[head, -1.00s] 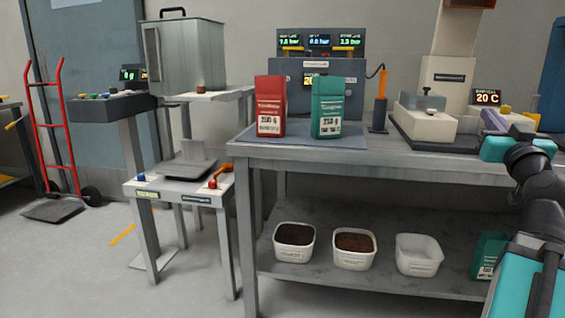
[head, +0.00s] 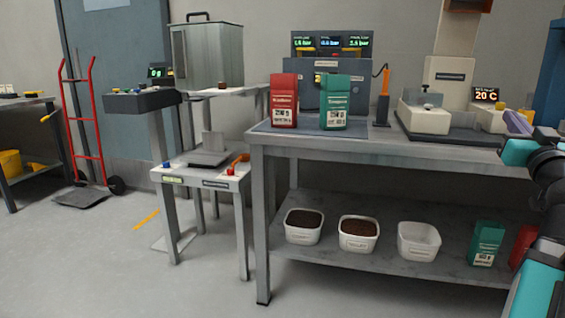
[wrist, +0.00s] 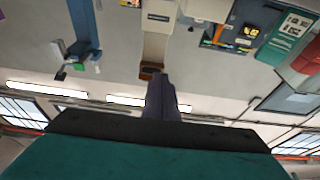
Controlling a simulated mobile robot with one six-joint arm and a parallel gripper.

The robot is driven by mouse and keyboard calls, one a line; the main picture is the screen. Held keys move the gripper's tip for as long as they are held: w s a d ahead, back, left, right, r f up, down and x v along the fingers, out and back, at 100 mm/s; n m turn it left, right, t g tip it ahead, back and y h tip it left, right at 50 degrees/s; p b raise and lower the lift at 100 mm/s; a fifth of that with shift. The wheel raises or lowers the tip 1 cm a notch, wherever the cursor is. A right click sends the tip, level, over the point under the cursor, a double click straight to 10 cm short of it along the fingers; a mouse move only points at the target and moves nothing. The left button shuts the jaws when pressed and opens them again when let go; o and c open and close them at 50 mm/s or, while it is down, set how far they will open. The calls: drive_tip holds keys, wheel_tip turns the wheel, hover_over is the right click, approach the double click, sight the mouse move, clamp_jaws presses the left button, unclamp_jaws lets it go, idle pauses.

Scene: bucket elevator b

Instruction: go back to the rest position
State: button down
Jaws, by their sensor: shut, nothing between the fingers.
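My gripper (head: 517,122) shows at the right edge of the head view, with its purple-grey fingers together and nothing between them. In the wrist view the shut fingers (wrist: 161,98) point up the picture from the dark gripper body. My teal and black arm is folded at the right side of the head view. The gripper appears in front of the right part of the workbench (head: 400,148), apart from the bags on it.
A red bag (head: 284,100) and a green bag (head: 334,102) stand on the bench mat. White tubs (head: 358,234) and more bags (head: 486,243) are on the lower shelf. A scale stand (head: 205,178) and red hand truck (head: 86,140) are left. The front floor is clear.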

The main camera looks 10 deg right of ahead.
drive_tip(key=w+a+f+n+g+y+p, duration=0.1)
drive_tip(key=w+a+f+y+p, duration=0.4)
drive_tip(key=w+p, duration=0.4)
drive_tip(key=w+a+f+n+g+y+p, duration=0.1)
drive_tip(key=w+a+f+g+y+p, duration=0.1)
drive_tip(key=w+a+f+p, duration=0.7)
drive_tip(key=w+a+f+n+g+y+p, duration=0.2)
drive_tip(key=a+f+g+y+p, duration=0.3)
drive_tip(key=a+f+p, duration=0.95)
drive_tip(key=s+a+f+n+g+p, duration=0.1)
drive_tip(key=s+a+f+g+p, duration=0.3)
drive_tip(key=s+a+f, duration=0.6)
drive_tip(key=s+a+f+n+g+p, duration=0.1)
drive_tip(key=s+a+f+g, duration=0.4)
drive_tip(key=s+a+f, duration=0.6)
drive_tip(key=s+d+f+g+h+p, duration=0.1)
drive_tip(key=s+d+f+g, duration=0.2)
drive_tip(key=s, duration=0.8)
drive_tip(key=s+d+f+m+g+h+p, duration=0.1)
drive_tip(key=s+g, duration=0.4)
drive_tip(key=s, duration=0.6)
drive_tip(key=shift+d+f+m+h+p, duration=0.3)
drive_tip(key=shift+d+f+h+p, duration=0.5)
drive_tip(key=shift+d+f, duration=0.55)
